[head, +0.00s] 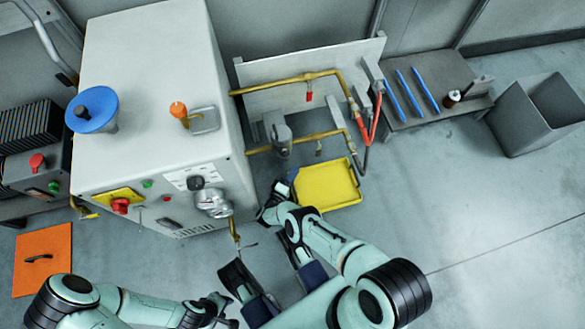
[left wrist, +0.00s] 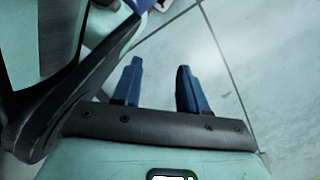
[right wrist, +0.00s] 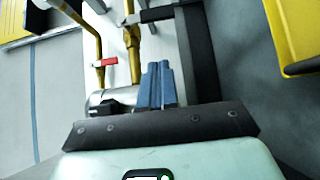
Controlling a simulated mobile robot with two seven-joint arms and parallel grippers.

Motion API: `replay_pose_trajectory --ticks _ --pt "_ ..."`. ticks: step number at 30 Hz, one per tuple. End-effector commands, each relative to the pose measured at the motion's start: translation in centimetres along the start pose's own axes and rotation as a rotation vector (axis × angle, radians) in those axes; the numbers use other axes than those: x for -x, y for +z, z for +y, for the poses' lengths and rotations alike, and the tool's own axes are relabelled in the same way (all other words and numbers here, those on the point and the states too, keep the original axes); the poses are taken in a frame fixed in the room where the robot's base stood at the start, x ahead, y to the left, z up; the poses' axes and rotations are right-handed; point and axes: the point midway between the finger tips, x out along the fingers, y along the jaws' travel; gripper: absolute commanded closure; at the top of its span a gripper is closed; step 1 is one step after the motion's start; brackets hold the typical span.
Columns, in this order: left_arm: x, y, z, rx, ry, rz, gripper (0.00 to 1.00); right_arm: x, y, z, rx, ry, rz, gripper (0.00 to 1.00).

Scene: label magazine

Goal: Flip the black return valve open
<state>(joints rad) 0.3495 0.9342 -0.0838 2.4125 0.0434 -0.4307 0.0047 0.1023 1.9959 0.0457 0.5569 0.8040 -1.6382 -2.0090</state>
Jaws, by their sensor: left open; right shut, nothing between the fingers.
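The black return valve shows as a small dark handle (head: 319,148) on the lower brass pipe in the head view. In the right wrist view, a black lever (right wrist: 157,13) sits on a brass pipe at the top. My right gripper (right wrist: 158,70) is shut and empty; its blue fingertips are below the lever and appear apart from it. In the head view, my right gripper (head: 283,187) is low between the white cabinet and the yellow tray. My left gripper (left wrist: 158,68) is open and empty above bare floor; it is at the bottom of the head view (head: 228,318).
A red-handled valve (head: 308,97) is on the upper pipe; it also shows in the right wrist view (right wrist: 106,62). A grey pump (head: 277,130), yellow tray (head: 328,187) and white cabinet (head: 155,100) surround the right gripper.

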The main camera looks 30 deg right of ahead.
Motion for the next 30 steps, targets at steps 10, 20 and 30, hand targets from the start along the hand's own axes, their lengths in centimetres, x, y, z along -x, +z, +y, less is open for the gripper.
replay_pose_trajectory --ticks 10,20,30 --pt "-1.0 1.6 -1.3 0.020 -0.027 -0.060 0.57 -6.7 0.9 0.0 0.005 -0.001 -0.001 1.00" --pt "-0.9 1.5 -1.2 0.019 -0.025 -0.058 0.57 -8.4 2.8 0.0 0.002 -0.001 0.001 1.00" --pt "-0.9 1.5 -1.2 0.018 -0.025 -0.057 0.57 -8.5 2.8 0.0 0.001 0.000 0.001 1.00"
